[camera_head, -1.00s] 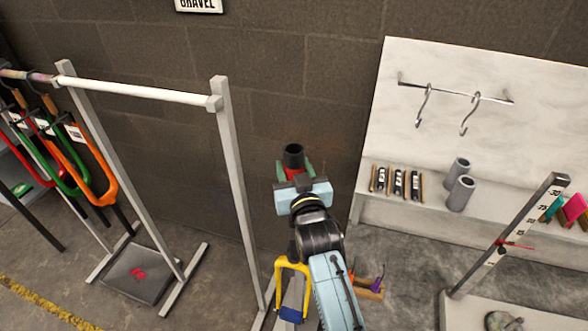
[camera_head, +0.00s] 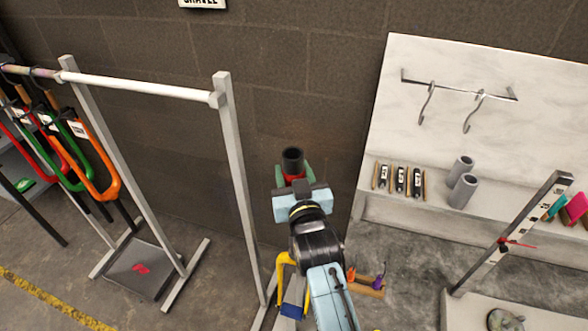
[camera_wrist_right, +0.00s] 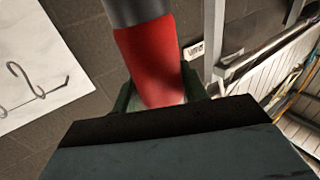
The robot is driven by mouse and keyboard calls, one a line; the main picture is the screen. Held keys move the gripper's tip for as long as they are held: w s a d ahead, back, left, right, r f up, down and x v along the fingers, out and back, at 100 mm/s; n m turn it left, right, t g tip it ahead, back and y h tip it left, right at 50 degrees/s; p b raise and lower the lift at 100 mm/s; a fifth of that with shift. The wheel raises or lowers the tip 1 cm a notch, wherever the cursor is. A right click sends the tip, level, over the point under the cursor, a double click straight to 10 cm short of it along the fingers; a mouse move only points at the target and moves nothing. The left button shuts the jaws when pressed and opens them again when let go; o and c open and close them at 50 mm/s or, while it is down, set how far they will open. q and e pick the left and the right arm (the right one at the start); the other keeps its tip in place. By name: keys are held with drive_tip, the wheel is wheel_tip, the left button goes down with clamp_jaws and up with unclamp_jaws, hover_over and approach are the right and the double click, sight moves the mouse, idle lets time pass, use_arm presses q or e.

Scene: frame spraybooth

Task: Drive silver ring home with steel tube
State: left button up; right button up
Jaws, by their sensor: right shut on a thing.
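My right gripper (camera_head: 295,178) is shut on a dark tube with a red sleeve (camera_head: 292,159), which I take to be the steel tube. In the head view the tube's open dark end points up above the fingers. In the right wrist view the red sleeve (camera_wrist_right: 150,60) sits between the green finger pads, with the grey end beyond it. A yellow fork (camera_head: 282,272) stands below my right forearm, which partly hides it. I cannot make out the silver ring. My left gripper is not in view.
A grey rack (camera_head: 240,180) stands close left of my right arm. Coloured forks (camera_head: 92,160) hang at the far left. Two grey cylinders (camera_head: 463,190) stand on the shelf at right, below wall hooks (camera_head: 427,103). A measuring post (camera_head: 515,230) stands at right.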

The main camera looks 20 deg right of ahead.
drive_tip(key=shift+s+a, duration=0.85)
drive_tip(key=shift+s, duration=0.2)
drive_tip(key=shift+s+a, duration=0.85)
drive_tip(key=shift+s, duration=0.2)
drive_tip(key=shift+w, duration=0.15)
drive_tip(key=shift+w+d+r, duration=0.15)
drive_tip(key=shift+w+d, duration=0.45)
drive_tip(key=shift+w, duration=0.3)
drive_tip(key=shift+w+d+r, duration=0.1)
drive_tip(key=shift+w+d, duration=0.5)
drive_tip(key=shift+w, duration=0.3)
drive_tip(key=shift+w+d+f, duration=0.15)
drive_tip(key=shift+w+d, duration=0.55)
drive_tip(key=shift+w, duration=0.15)
